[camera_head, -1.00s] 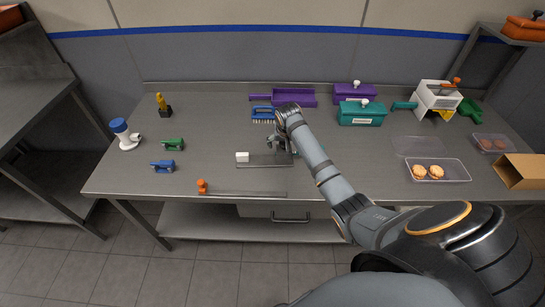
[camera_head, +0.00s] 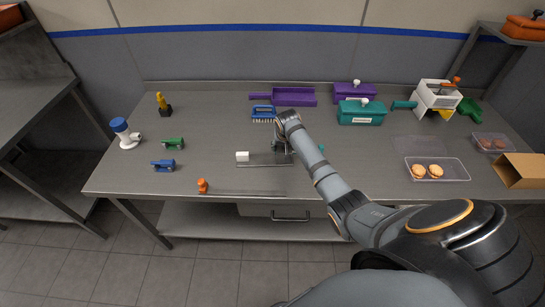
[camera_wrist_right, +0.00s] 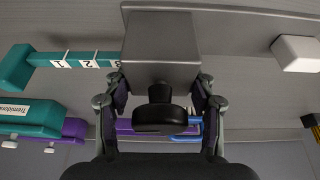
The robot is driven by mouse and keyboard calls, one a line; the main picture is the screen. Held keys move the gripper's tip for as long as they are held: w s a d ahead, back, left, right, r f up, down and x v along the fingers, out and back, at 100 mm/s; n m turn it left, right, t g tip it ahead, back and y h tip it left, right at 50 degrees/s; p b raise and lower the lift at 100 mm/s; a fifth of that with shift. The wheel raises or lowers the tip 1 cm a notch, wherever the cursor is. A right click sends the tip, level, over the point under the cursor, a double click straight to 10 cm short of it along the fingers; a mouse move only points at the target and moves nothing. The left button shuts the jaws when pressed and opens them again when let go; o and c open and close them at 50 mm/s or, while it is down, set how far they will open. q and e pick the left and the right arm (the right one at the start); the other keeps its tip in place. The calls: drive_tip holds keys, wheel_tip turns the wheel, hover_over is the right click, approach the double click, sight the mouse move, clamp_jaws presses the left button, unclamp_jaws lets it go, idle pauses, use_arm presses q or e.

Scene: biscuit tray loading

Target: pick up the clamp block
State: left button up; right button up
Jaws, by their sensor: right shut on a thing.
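The clamp block (camera_wrist_right: 162,50) is a grey metal block with a black knob (camera_wrist_right: 160,118) in the right wrist view. My right gripper (camera_wrist_right: 160,98) is shut on it, one finger on each side of the knob. My left gripper is not in view.
A white block (camera_head: 242,157) sits left of the gripper, beside a thin metal plate (camera_head: 262,165). A teal numbered strip (camera_wrist_right: 75,60) lies close to the held block. A blue brush (camera_head: 263,112) and teal box (camera_head: 362,112) stand behind.

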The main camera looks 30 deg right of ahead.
drive_tip(key=shift+c, duration=0.7)
drive_tip(key=shift+w+r, duration=0.1)
drive_tip(key=shift+r, duration=0.05)
